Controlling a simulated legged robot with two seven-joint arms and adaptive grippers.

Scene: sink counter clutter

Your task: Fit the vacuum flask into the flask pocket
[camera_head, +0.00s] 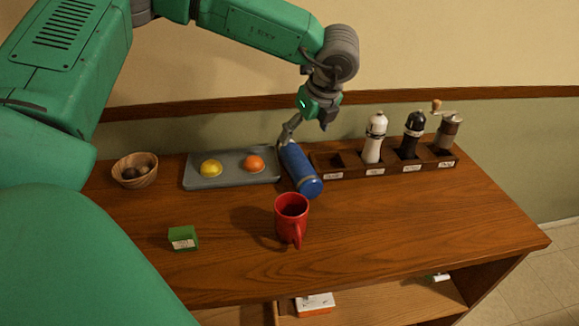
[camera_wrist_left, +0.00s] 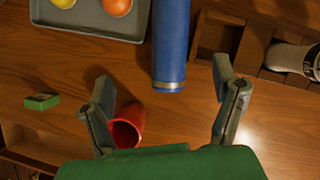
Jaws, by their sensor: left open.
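The blue vacuum flask (camera_head: 302,171) appears to lie on the wooden counter between the grey tray and the dark wooden rack, its silver-ringed end toward the front. In the left wrist view the flask (camera_wrist_left: 171,45) runs down from the top edge. The rack (camera_head: 385,165) has an empty pocket (camera_head: 338,162) at its left end, just right of the flask; its label is too small to read. My left gripper (camera_head: 288,131) is at the flask's far end in the head view. Its fingers are apart with nothing held between them (camera_wrist_left: 165,85). My right gripper is not in view.
A red mug (camera_head: 291,215) stands in front of the flask. The grey tray (camera_head: 231,180) holds a lemon and an orange. A wooden bowl (camera_head: 135,170) and green box (camera_head: 183,238) are at left. White, black and grey grinders fill other rack pockets. The counter's front right is clear.

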